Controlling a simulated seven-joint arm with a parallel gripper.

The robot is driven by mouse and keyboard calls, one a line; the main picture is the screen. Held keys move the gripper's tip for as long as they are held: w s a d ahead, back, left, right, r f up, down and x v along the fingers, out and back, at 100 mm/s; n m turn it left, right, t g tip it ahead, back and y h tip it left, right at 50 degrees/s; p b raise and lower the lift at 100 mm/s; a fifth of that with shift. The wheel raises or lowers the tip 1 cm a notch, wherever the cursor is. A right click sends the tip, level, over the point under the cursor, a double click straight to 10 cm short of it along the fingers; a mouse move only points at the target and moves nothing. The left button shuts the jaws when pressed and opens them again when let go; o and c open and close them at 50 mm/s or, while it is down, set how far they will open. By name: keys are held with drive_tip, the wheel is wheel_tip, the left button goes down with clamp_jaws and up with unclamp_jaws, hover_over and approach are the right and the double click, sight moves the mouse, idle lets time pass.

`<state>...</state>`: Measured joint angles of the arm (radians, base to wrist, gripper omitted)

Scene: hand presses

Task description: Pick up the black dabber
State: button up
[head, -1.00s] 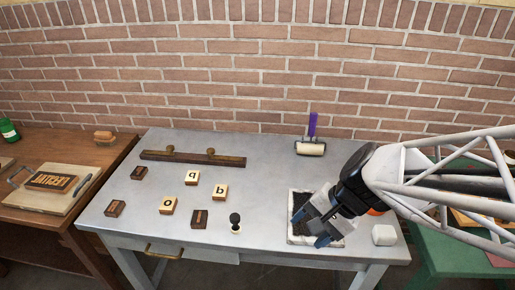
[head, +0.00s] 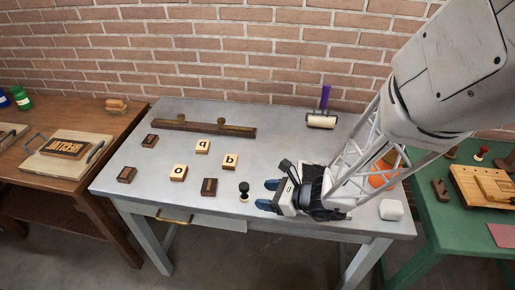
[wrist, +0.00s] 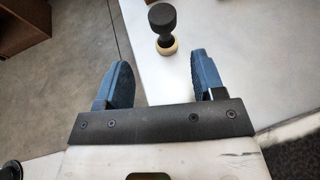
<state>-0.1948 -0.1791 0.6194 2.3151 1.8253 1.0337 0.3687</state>
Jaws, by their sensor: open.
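The black dabber (head: 244,188) stands upright on the grey metal table (head: 180,210), near its front edge. It has a round black top and a pale wooden base. My gripper (head: 268,194) is open and empty just right of the dabber, with its blue fingers pointing left toward it.
A dark block (head: 209,187) lies close left of the dabber. Lettered blocks (head: 179,172) are further left. The dark ink tray (head: 312,173) is partly hidden behind my gripper. A white block (head: 391,209) sits at the right. A purple-handled roller (head: 322,121) stands at the back.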

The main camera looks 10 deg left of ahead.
sight(245, 192)
drive_tip(key=shift+w+a+f+m+t, duration=0.1)
drive_tip(key=shift+w+f+m+t, duration=0.15)
drive_tip(key=shift+f+m, duration=0.2)
drive_tip(key=shift+x, duration=1.3)
drive_tip(key=shift+a, duration=0.1)
drive_tip(key=shift+x, duration=2.5)
drive_tip(key=shift+r, duration=0.15)
drive_tip(key=shift+c, duration=0.4)
drive_tip(key=c, duration=0.9)
